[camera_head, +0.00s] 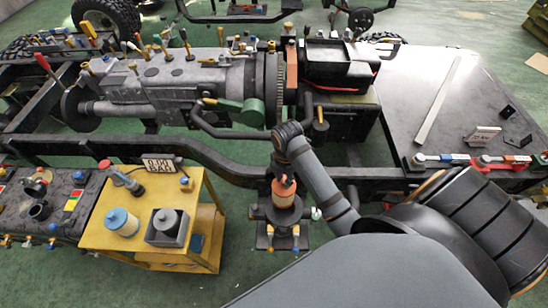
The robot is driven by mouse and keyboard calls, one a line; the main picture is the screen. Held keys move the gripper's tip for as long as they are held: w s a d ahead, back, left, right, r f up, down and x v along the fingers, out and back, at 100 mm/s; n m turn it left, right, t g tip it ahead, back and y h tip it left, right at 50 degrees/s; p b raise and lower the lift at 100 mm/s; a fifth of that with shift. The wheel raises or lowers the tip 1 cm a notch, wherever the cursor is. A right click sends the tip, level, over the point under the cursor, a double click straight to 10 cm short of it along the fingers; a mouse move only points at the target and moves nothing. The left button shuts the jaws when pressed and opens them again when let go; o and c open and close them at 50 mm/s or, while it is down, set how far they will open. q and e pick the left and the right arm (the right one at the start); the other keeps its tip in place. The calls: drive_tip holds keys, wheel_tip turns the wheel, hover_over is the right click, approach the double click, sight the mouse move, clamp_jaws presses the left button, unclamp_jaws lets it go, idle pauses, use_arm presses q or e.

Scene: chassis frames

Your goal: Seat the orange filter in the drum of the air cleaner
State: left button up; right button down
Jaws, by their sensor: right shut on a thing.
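The orange filter (284,196) is upright in the middle of the head view, just below the wrist of my right arm. My right gripper (284,181) points down and is shut on its top. The black drum of the air cleaner (266,214) is directly below and around the filter's lower end. The filter's lower end is hidden, so I cannot tell how deep it sits or whether it touches the bottom. My left gripper is not in view.
The chassis rail (225,164) runs behind the drum, with the grey gearbox (160,80) beyond. A yellow cart (150,250) at the left carries a blue-lidded white jar (122,222) and a grey box (168,228). Green floor is clear between cart and drum.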

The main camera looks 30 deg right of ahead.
sight(286, 192)
drive_tip(key=shift+s+f, duration=0.25)
drive_tip(key=shift+s, duration=0.2)
drive_tip(key=shift+s+f, duration=0.2)
drive_tip(key=shift+s, duration=0.25)
drive_tip(key=shift+s+f, duration=0.25)
drive_tip(key=shift+f, duration=0.8)
drive_tip(key=f, duration=0.4)
drive_tip(key=shift+w+d+p, duration=0.1)
drive_tip(key=shift+w+p, duration=0.2)
drive_tip(key=shift+w, duration=0.1)
wheel_tip(286, 192, down, 5)
drive_tip(key=shift+w+r, duration=0.15)
drive_tip(key=shift+r, duration=0.05)
wheel_tip(286, 192, down, 2)
drive_tip(key=shift+f, duration=0.4)
wheel_tip(286, 192, down, 4)
drive_tip(key=shift+r, duration=0.2)
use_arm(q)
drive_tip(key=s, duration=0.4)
use_arm(e)
drive_tip(key=c, duration=1.1)
unclamp_jaws()
drive_tip(key=shift+c, duration=0.2)
